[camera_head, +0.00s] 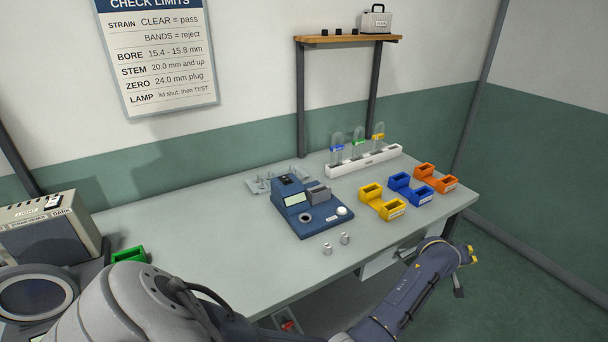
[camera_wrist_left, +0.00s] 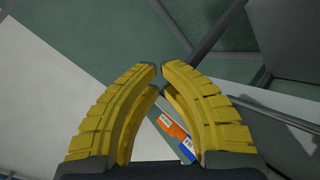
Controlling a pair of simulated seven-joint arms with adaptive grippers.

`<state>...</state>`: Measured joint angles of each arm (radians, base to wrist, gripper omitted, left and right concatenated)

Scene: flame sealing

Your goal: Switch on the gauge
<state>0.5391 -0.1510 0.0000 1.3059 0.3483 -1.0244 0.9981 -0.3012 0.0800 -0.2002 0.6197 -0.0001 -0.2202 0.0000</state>
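The gauge is a blue bench instrument (camera_head: 325,216) in the middle of the table. It has a sloped head with a pale display (camera_head: 296,200), a grey block (camera_head: 319,197), a dark round port and a white round knob or button (camera_head: 342,211) at its right front. The display is too small to read. My left gripper (camera_head: 474,256) is beyond the table's front right edge, well away from the gauge. In the left wrist view its yellow fingers (camera_wrist_left: 159,68) curve together, tips almost meeting, with nothing between them. My right gripper is not visible.
Yellow (camera_head: 381,205), blue (camera_head: 410,189) and orange (camera_head: 436,179) bins stand right of the gauge. Two small metal cylinders (camera_head: 336,246) stand before it. A white rack (camera_head: 362,161) with capped tubes is behind. A green bin (camera_head: 130,255) and lamp box (camera_head: 48,230) are at left.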

